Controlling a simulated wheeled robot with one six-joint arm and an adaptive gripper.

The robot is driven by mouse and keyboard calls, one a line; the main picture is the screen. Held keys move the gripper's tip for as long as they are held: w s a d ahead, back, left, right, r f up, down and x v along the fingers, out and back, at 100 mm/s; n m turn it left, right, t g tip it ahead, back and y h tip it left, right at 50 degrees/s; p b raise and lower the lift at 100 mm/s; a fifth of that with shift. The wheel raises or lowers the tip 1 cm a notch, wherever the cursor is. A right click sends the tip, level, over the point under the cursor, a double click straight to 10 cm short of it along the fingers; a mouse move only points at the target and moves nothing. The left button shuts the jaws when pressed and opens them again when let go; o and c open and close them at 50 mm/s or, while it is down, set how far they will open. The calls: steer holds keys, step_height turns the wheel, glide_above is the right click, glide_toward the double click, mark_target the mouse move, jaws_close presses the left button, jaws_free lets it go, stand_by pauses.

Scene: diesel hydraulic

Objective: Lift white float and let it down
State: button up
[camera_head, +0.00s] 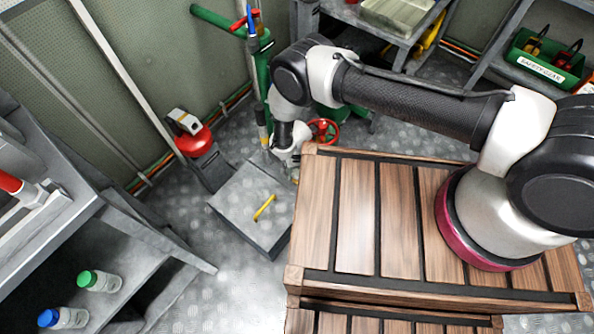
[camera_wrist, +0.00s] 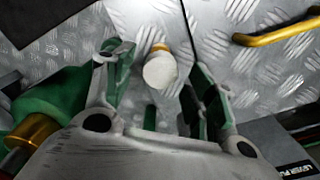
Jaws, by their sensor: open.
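The white float (camera_wrist: 159,72) shows in the wrist view as a small pale rounded piece with an orange-brass band at its far end. It lies between the spread fingers of my gripper (camera_wrist: 160,66), and I see a gap on both sides of it. The fingers are open and hold nothing. In the camera_head view my gripper (camera_head: 283,154) points down beside the green pump-like equipment, above the grey plate's far corner. I cannot make out the float there; my gripper and arm probably cover it.
A grey plate (camera_head: 236,207) carries a yellow handle (camera_head: 264,207). A green post (camera_head: 262,75) and a red valve wheel (camera_head: 324,131) stand close to my gripper. A red-and-white device (camera_head: 190,135) is left. The wooden slatted deck (camera_head: 355,225) is right. Bare floor (camera_head: 215,290) lies in front.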

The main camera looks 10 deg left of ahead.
steer(key=shift+f, duration=0.45)
